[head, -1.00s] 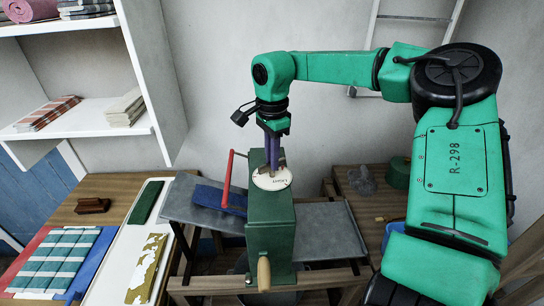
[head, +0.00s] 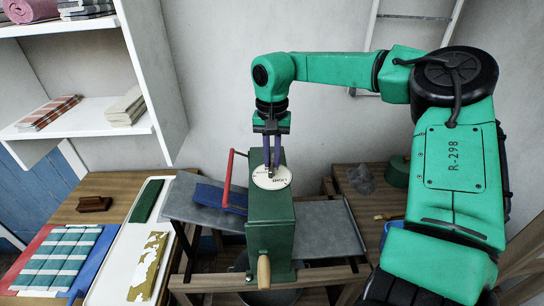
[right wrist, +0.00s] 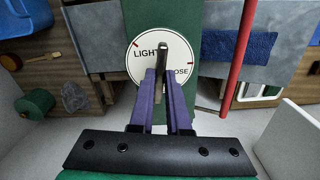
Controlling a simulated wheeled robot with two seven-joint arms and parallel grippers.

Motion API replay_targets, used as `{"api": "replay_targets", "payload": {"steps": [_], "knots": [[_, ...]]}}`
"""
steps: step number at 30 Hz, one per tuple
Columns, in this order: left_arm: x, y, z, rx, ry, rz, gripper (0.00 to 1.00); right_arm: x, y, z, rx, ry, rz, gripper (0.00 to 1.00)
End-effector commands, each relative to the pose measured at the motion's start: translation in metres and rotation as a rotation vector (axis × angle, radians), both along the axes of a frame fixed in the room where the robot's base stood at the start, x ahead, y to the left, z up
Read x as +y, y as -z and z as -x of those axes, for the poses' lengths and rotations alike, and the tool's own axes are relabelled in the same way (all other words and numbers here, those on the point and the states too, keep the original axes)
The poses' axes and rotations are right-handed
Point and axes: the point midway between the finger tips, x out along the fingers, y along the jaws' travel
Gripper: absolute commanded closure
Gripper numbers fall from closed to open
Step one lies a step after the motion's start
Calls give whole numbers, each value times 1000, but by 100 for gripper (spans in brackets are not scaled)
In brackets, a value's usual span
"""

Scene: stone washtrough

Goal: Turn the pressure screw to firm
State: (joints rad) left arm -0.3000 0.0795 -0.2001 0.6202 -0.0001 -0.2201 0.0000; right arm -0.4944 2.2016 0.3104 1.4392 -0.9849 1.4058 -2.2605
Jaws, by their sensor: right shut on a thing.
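The pressure screw has a grey upright grip (right wrist: 161,46) at the middle of a round white dial (head: 272,183) on top of the green press housing (head: 270,222). My right gripper (head: 271,168) points down over the dial. Its purple fingers (right wrist: 165,82) are shut on the screw's grip and hide part of the dial. My left gripper is not in view.
A red lever (head: 228,180) stands just left of the housing. A wooden handle (head: 264,272) sticks out at its front. Grey boards lie on both sides, with a folded blue cloth (head: 218,198) on the left one. A white shelf (head: 85,130) stands at left.

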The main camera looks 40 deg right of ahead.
Motion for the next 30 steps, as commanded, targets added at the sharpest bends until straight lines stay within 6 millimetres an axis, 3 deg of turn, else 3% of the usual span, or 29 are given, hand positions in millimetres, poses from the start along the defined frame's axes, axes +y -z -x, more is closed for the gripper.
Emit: {"api": "replay_targets", "payload": {"steps": [9,26,27,28,30], "knots": [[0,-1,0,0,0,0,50,0,0,0,1,-143,1,100],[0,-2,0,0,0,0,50,0,0,0,0,-175,0,100],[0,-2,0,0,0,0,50,0,0,0,0,-175,0,70],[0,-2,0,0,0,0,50,0,0,0,0,-174,0,58],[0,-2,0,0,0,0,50,0,0,0,0,-174,0,55]]}}
